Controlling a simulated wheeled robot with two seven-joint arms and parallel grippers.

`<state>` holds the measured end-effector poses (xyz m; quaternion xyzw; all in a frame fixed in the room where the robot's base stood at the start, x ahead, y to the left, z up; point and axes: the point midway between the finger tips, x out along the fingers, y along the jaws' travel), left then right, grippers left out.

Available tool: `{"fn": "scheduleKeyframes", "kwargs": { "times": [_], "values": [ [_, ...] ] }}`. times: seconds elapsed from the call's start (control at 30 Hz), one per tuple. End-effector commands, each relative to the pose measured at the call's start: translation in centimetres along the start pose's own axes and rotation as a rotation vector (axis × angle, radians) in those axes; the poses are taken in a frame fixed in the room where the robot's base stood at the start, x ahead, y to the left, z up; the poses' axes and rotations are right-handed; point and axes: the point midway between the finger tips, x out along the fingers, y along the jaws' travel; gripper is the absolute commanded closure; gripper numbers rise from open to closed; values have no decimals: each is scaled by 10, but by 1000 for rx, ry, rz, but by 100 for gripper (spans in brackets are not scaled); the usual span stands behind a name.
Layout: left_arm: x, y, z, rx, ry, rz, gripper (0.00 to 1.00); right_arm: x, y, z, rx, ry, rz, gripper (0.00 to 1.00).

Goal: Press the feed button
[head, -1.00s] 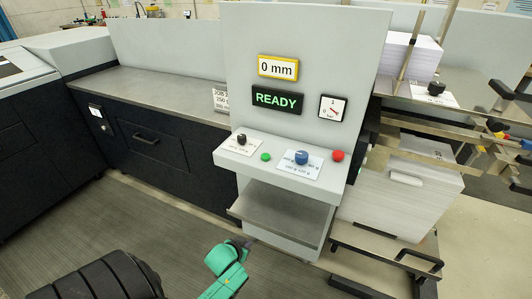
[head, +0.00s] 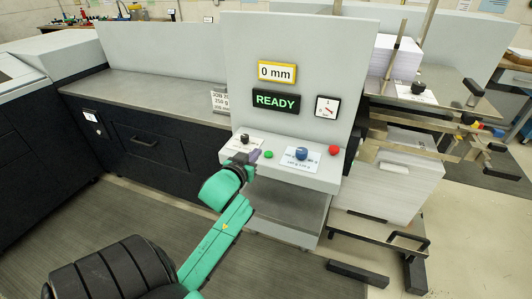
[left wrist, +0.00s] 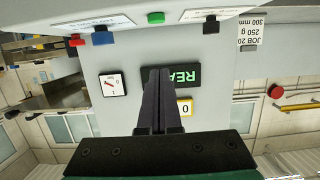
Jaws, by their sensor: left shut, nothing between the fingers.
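A small round green button (head: 268,154) sits on the light grey control shelf (head: 318,181), between a black knob (head: 244,139) and a blue knob (head: 301,153). A red button (head: 333,150) is at the shelf's right end. No label reading "feed" is legible. My left gripper (head: 255,156) is shut and empty, its fingertips just left of the green button in the head view, apparently apart from it. In the left wrist view, which is upside down, the fingers (left wrist: 156,76) point toward the panel and the green button (left wrist: 156,17) shows beyond the tips. My right gripper is not in view.
The upright panel behind the shelf carries a yellow "0 mm" display (head: 277,72), a green "READY" sign (head: 276,101) and a gauge (head: 328,108). A paper stack (head: 400,184) and metal rails stand at the right. A long steel counter (head: 150,92) runs left.

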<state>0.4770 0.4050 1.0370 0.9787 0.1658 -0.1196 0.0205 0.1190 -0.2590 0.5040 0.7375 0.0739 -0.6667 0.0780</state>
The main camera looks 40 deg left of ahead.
Motion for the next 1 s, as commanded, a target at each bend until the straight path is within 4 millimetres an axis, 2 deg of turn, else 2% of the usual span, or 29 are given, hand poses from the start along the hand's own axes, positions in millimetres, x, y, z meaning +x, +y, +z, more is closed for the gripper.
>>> {"fn": "scheduleKeyframes", "kwargs": {
  "times": [0.43,0.53,0.67,1.0],
  "values": [
    [92,0,-3,0,0,-1,100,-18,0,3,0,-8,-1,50],
    [97,0,19,-3,-7,0,100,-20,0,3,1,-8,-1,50],
    [100,0,34,-1,-3,-1,100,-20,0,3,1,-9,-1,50],
    [101,0,39,1,-1,0,100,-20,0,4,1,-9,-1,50]
  ]
}}
